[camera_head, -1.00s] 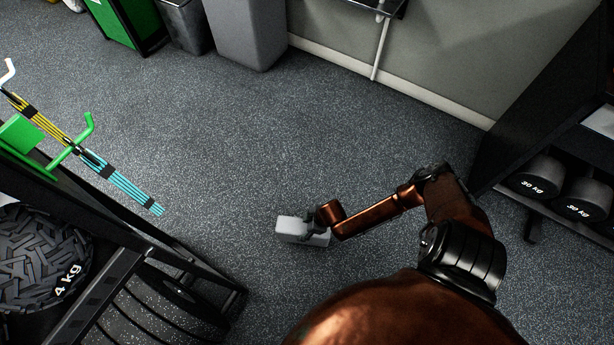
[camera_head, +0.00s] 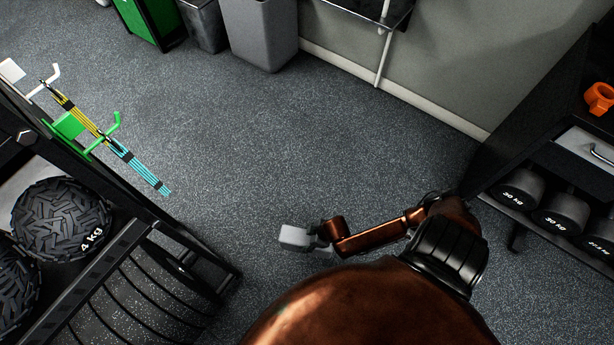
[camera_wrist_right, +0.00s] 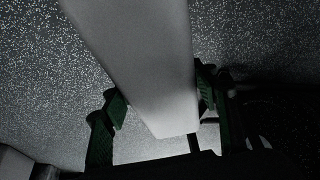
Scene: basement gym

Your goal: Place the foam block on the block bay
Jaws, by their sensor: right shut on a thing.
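A light grey foam block (camera_head: 294,238) is held by my right gripper (camera_head: 322,236) in the head view, over the dark speckled floor. In the right wrist view the foam block (camera_wrist_right: 140,60) runs long between the two dark green fingers of my right gripper (camera_wrist_right: 160,108), which is shut on it. How high the block is above the floor is hard to tell. My left gripper is not in view. I cannot make out a block bay in these frames.
A rack with ridged balls (camera_head: 62,220) and resistance bands (camera_head: 110,142) stands at left. A dumbbell rack (camera_head: 515,205) with an orange item (camera_head: 599,98) on top is at right. Bins (camera_head: 258,30) stand at the back. The floor (camera_head: 270,140) between is clear.

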